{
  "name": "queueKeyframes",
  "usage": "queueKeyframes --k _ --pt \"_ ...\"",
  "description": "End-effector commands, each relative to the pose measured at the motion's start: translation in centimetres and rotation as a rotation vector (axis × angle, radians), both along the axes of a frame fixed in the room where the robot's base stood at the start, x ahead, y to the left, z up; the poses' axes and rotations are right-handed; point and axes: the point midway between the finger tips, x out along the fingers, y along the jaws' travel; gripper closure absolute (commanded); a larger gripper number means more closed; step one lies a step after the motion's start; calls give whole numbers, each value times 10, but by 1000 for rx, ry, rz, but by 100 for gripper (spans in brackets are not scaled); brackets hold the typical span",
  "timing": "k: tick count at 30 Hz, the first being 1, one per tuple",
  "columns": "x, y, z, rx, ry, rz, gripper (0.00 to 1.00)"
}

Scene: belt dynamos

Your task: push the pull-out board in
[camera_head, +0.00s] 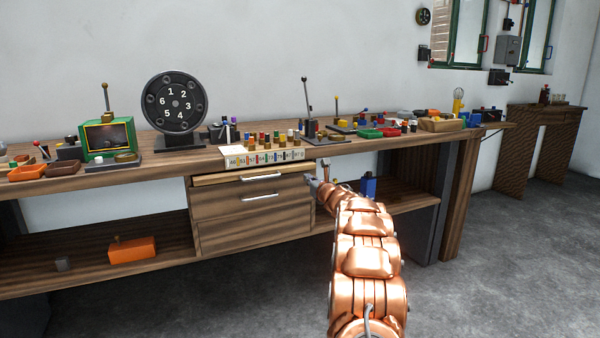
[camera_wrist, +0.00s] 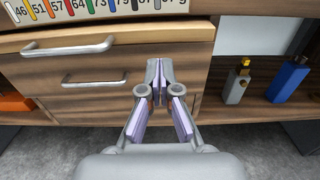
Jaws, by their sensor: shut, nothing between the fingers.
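The pull-out board (camera_head: 240,179) is a thin, light wooden slab under the workbench top, just above two drawers. It sticks out a little past the drawer fronts. In the wrist view its pale front edge (camera_wrist: 130,35) runs across the top, under a row of numbered labels. My gripper (camera_head: 311,181) is at the right end of the board in the head view. In the wrist view my gripper (camera_wrist: 160,66) is shut and empty, with its fingertips in front of the drawer unit's right part, below the board's edge. Whether they touch anything cannot be told.
A grey bottle (camera_wrist: 237,83) and a blue bottle (camera_wrist: 288,80) stand on the shelf at right. A numbered rack (camera_head: 262,157) sits on the bench above the board.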

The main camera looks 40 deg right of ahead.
Motion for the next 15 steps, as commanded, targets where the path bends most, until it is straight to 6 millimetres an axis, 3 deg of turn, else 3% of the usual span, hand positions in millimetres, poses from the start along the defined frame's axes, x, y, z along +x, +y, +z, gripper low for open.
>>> queueKeyframes --k 15 --pt "39 -15 2 -2 -2 -1 100"
